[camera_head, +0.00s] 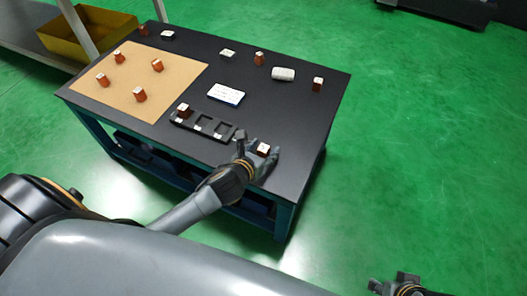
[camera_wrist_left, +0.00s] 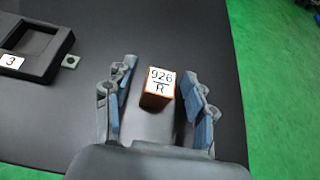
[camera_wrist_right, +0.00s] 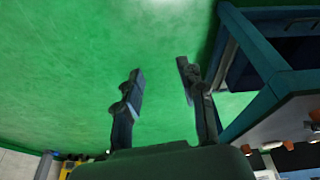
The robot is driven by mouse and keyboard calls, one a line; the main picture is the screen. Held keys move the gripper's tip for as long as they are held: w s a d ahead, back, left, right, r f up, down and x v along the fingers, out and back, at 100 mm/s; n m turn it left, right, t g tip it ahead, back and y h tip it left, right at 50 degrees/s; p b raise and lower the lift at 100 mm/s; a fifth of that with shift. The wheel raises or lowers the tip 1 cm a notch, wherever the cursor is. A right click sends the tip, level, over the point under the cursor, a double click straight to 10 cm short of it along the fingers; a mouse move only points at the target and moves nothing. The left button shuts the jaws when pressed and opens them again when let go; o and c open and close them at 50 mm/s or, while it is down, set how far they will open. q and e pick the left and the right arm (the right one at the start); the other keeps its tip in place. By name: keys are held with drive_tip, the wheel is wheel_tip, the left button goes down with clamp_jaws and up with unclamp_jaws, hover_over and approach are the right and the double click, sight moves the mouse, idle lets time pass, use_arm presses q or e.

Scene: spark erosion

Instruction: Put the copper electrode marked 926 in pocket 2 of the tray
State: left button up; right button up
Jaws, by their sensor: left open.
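The copper electrode (camera_wrist_left: 158,100) marked "926 R" stands on the dark table top, between the two open fingers of my left gripper (camera_wrist_left: 156,100). Gaps show on both sides of it. In the head view this electrode (camera_head: 263,150) is right of the black tray (camera_head: 224,138), near the table's front right. The tray also shows in the left wrist view (camera_wrist_left: 62,62), where an empty end pocket has label 3. In the head view, another copper electrode (camera_head: 183,110) sits at the tray's left end; the other pockets look empty. My right gripper (camera_wrist_right: 160,82) is open and empty over the green floor.
Several copper electrodes (camera_head: 157,65) stand on the tan mat (camera_head: 180,75) at the left. Others (camera_head: 318,84) stand at the back. A white card (camera_head: 226,94) lies behind the tray, and a pale rounded object (camera_head: 283,74) lies farther back. The table's right edge is close to the electrode.

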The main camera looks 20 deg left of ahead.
use_arm(q)
clamp_jaws()
drive_tip(key=shift+r, duration=0.1)
